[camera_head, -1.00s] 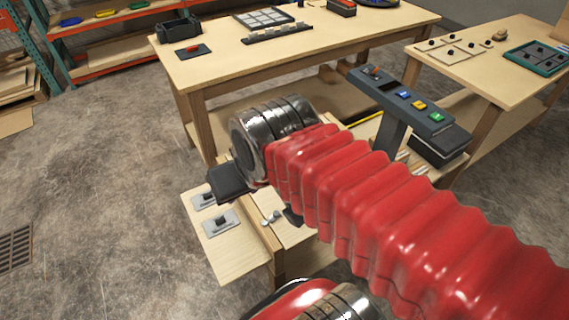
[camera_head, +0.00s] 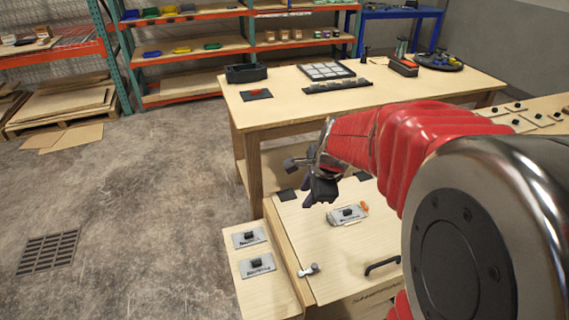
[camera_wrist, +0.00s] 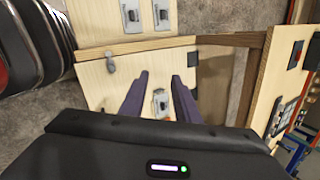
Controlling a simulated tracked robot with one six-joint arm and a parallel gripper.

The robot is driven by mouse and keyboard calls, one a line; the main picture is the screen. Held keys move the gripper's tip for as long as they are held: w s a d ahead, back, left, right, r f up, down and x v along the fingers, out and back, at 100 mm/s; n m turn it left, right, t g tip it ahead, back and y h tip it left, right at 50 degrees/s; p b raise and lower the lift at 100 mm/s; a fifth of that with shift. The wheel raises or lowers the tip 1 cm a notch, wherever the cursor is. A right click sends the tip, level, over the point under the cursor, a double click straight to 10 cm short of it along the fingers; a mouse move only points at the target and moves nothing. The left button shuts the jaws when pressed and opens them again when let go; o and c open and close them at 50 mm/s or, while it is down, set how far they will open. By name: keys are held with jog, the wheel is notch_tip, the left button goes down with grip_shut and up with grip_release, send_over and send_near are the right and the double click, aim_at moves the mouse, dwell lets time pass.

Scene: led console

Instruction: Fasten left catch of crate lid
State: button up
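The wooden crate lid (camera_head: 335,255) lies flat in the head view, with a black handle (camera_head: 382,265) near its front edge. A small silver catch (camera_head: 309,270) sits at the lid's left edge, near the front corner. It also shows in the wrist view (camera_wrist: 111,63), to the left of the fingers. I cannot tell whether it is fastened. My gripper (camera_head: 318,190) is above the lid's back part, apart from the catch. In the wrist view my gripper (camera_wrist: 160,76) is open, its two purple fingers apart with nothing held between them.
A grey plate with a black knob (camera_head: 347,214) lies on the lid, beside a small orange piece (camera_head: 364,207). A side board with two knobbed plates (camera_head: 249,238) adjoins the crate's left. A workbench (camera_head: 290,105) stands close behind.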

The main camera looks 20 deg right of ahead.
aim_at(329, 218)
jog(key=w+d+f+m, duration=0.2)
jog(key=d+f+m, duration=0.4)
jog(key=d+m, duration=0.1)
jog(key=w+d+f+m, duration=0.2)
jog(key=d+f+m, duration=0.5)
jog(key=d+m, duration=0.1)
jog(key=shift+w+d+f, duration=0.2)
jog(key=shift+w+f, duration=0.1)
jog(key=shift+f+g, duration=0.1)
jog(key=shift+g, duration=0.2)
jog(key=shift+d+x, duration=0.2)
jog(key=shift+x, duration=6.6)
jog(key=shift+w, duration=0.1)
